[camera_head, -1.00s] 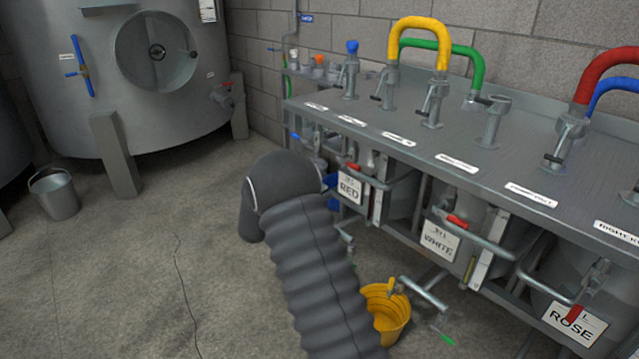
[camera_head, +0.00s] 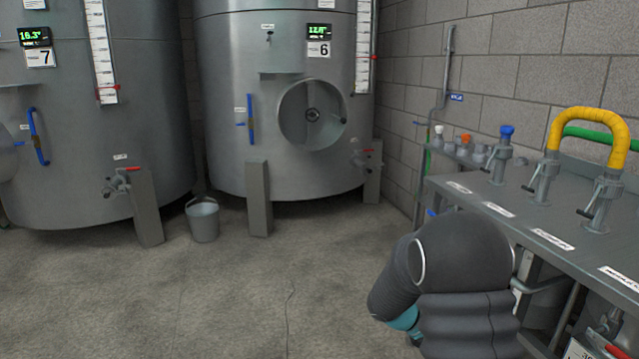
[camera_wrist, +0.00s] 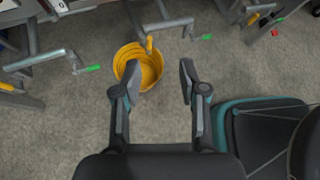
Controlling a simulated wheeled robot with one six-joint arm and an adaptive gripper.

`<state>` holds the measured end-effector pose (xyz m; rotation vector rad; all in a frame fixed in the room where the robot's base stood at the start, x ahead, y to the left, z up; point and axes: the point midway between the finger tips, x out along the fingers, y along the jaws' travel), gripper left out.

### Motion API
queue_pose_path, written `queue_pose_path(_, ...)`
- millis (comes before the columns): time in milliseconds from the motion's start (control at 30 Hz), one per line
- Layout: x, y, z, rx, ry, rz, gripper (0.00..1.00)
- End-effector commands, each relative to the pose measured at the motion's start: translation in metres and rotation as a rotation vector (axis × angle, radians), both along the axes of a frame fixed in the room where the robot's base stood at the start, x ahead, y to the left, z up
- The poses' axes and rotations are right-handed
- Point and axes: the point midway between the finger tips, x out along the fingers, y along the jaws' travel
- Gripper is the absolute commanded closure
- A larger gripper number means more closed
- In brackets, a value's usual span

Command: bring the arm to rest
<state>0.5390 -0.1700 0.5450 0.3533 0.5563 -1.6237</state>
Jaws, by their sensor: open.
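My arm shows at the lower right of the head view as a dark grey, ribbed sleeve with a teal band, beside the grey bench. My gripper is not visible in the head view. In the wrist view my gripper (camera_wrist: 158,84) is open, its two dark fingers apart with nothing between them. It points down towards the concrete floor. A yellow bucket (camera_wrist: 150,72) stands on the floor beyond the fingertips, near the left finger.
The bench (camera_head: 547,215) carries valves and a yellow hose (camera_head: 590,118). Tank 6 (camera_head: 235,110) and tank 7 (camera_head: 85,170) stand at the back, with a grey bucket (camera_head: 203,222) between them. The floor at left is clear.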

Motion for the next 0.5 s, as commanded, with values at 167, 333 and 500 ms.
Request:
queue_pose_path(167, -0.054, 0.033, 0.019, 0.171, -0.329, -0.328, 0.58)
queue_pose_path(333, -0.094, 0.066, 0.037, 0.307, -0.579, -0.622, 0.58)
queue_pose_path(500, -0.126, 0.098, 0.058, 0.432, -0.776, -0.884, 0.58)
